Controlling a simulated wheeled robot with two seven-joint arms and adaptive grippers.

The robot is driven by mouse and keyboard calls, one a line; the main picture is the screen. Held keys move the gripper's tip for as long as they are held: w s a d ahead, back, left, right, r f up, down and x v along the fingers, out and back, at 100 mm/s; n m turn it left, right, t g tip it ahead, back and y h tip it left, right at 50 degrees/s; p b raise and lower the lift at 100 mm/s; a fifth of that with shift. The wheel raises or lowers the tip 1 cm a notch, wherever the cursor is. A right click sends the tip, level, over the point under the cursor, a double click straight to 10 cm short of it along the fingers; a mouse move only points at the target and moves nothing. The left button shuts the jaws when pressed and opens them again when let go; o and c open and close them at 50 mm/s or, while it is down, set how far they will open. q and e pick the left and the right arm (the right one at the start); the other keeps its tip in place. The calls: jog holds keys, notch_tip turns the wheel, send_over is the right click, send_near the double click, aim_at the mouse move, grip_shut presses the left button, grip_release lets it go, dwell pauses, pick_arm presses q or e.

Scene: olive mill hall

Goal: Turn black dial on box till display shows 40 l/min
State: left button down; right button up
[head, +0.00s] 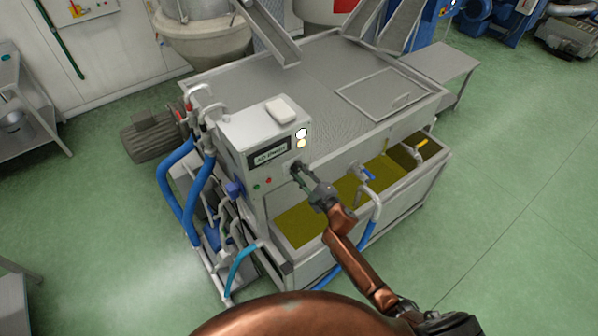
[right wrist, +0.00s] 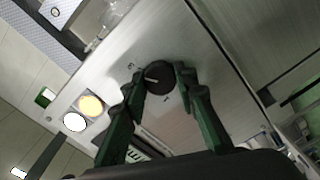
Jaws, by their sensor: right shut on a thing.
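The grey control box (head: 235,130) stands at the left end of the steel machine. Its display (head: 270,153) is lit with dark text; it seems to read about 40 l/min, but the digits are too small to be sure. My right gripper (head: 297,170) is at the right side of the box front. In the right wrist view, the black dial (right wrist: 159,79) with a pale pointer line sits between the fingers of my right gripper (right wrist: 158,82), which are shut on it. In the head view the gripper mostly hides the dial. My left gripper is not in view.
A white lamp (head: 301,133) and a yellow lamp (head: 301,143) are above the dial. A green and a red button sit below the display. A trough of yellow-green liquid (head: 305,222), a blue-handled valve (head: 368,173) and blue hoses (head: 177,195) are close by.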

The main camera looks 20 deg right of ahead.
jog(key=o, duration=1.1)
jog(key=shift+o, duration=0.2)
jog(key=v, duration=1.2)
